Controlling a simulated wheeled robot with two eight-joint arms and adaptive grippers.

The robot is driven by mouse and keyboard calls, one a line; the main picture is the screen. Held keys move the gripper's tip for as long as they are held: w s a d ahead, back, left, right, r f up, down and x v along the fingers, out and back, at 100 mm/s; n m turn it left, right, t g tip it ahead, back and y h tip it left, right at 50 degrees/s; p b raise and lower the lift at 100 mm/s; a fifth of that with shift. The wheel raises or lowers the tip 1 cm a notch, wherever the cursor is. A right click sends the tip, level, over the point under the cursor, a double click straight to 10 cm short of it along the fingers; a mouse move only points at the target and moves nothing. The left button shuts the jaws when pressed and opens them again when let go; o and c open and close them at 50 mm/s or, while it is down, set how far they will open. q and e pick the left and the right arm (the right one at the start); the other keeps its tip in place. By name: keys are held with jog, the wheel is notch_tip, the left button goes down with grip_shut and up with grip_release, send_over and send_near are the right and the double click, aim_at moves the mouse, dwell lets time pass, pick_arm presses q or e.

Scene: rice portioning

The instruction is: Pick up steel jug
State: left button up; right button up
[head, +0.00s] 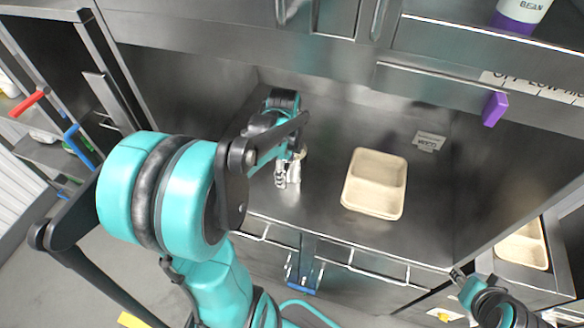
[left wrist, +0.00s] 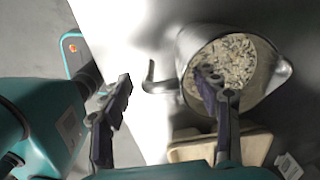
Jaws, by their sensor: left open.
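The steel jug (left wrist: 188,47) is in the left wrist view, at right of centre, with its mouth towards the camera and whitish rice (left wrist: 232,58) inside. Its curved handle (left wrist: 150,80) sticks out to the left. My left gripper (left wrist: 166,84) is open, with one finger left of the handle and the other overlapping the jug's mouth in the picture. I cannot tell whether either finger touches the jug. In the head view my left arm hides most of that spot; a shiny patch beneath it may be the jug. My right gripper (head: 458,276) shows small at lower right, its opening unclear.
A beige two-compartment tray (head: 374,183) stands on the steel counter (head: 325,195), right of my left arm. Another beige tray (head: 524,246) is at far right. The counter between jug area and tray is clear.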

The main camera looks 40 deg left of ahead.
pick_arm(q)
jog(key=shift+f, duration=0.6)
grip_shut()
jog(key=shift+r, duration=0.1)
